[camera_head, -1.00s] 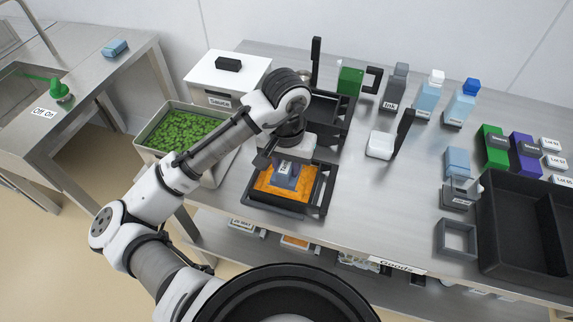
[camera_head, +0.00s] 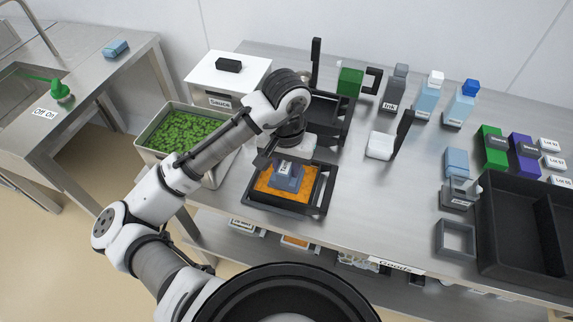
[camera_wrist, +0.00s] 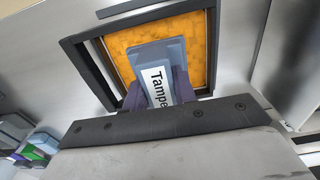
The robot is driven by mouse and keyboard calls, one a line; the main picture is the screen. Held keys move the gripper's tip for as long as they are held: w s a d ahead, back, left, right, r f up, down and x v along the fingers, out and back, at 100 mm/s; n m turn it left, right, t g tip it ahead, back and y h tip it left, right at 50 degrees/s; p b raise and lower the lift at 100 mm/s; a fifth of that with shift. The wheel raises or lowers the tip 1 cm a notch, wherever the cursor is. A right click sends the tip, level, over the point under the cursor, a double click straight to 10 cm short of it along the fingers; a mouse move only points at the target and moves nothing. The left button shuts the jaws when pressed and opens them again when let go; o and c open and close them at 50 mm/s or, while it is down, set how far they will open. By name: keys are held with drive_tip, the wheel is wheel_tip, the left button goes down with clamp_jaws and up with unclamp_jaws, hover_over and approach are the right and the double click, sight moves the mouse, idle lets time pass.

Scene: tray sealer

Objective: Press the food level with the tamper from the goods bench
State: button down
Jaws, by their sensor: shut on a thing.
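The tamper (camera_head: 286,176) is a blue-grey block with a label, and my gripper (camera_head: 287,160) is shut on it from above. The wrist view shows the tamper (camera_wrist: 152,62) between my gripper's fingers (camera_wrist: 160,92). The orange food (camera_head: 271,184) fills a dark tray (camera_head: 283,207) on the metal bench. In the wrist view the food (camera_wrist: 190,37) shows around the tamper, inside the dark tray rim (camera_wrist: 100,72). The tamper is over the food, at or very near its surface; its underside is hidden, so I cannot tell whether they touch.
Bottles (camera_head: 428,95) stand at the back right. A large black tray (camera_head: 505,222) lies at the right. The bench middle (camera_head: 380,200) is mostly clear.

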drive_tip(key=shift+r+p, duration=3.45)
drive_tip(key=shift+r, duration=0.2)
drive_tip(key=shift+f, duration=0.15)
